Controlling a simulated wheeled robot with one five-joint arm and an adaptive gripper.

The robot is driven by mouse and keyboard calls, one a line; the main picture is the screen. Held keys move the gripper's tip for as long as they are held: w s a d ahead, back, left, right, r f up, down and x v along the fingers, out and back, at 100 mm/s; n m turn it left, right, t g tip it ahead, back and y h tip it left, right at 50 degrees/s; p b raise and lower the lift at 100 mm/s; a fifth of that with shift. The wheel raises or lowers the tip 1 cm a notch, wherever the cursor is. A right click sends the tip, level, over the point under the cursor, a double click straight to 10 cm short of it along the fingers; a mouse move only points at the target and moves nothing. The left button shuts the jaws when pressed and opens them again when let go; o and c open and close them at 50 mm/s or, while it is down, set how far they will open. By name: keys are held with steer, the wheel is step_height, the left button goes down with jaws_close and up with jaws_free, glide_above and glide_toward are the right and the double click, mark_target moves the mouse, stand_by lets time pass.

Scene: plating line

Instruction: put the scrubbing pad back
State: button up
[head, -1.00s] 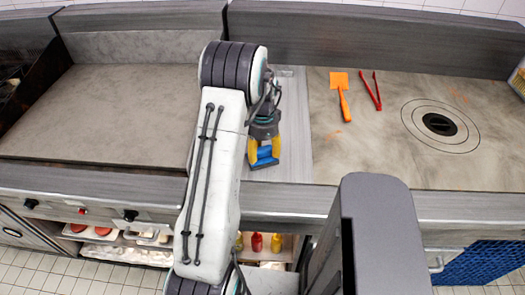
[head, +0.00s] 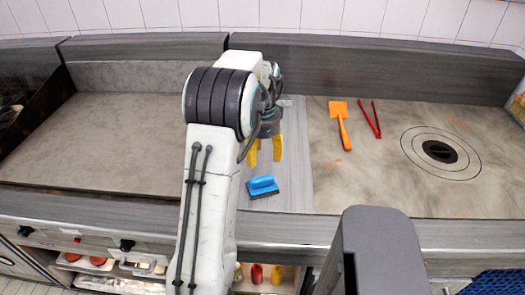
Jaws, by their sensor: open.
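The scrubbing pad (head: 263,186) is blue with a dark underside and a raised grip on top. It lies on the grey strip of counter (head: 292,190) between the two cooking surfaces, near the front edge. My gripper (head: 264,156) has yellow fingers, which are spread open and empty. It is just behind and above the pad in the picture, apart from it. My arm hides part of the counter to the left of the pad.
An orange spatula (head: 341,124) and red tongs (head: 370,118) lie on the right surface, left of a round dark drain (head: 438,151). The flat griddle (head: 110,140) at left is bare. Bottles (head: 257,273) stand on a shelf below.

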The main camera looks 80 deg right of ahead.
steer(key=w+a+r+n+h, duration=0.1)
steer(key=w+a+r+n, duration=0.25)
steer(key=w, duration=0.45)
steer(key=w+a+r+n, duration=0.3)
steer(key=w+a, duration=0.1)
steer(key=w, duration=0.3)
steer(key=w+a+r+n+t, duration=0.1)
steer(key=w+a+r+n, duration=0.2)
steer(key=w+a+n, duration=0.75)
steer(key=s+a+f+n+t, duration=0.1)
steer(key=a+n, duration=0.5)
steer(key=a, duration=0.7)
steer(key=s+a+f+n+t, duration=0.1)
steer(key=a+n, duration=0.6)
steer(key=a, duration=0.7)
steer(key=shift+s+n+t+y, duration=0.35)
steer(key=shift+s+t, duration=0.35)
steer(key=shift+s, duration=0.7)
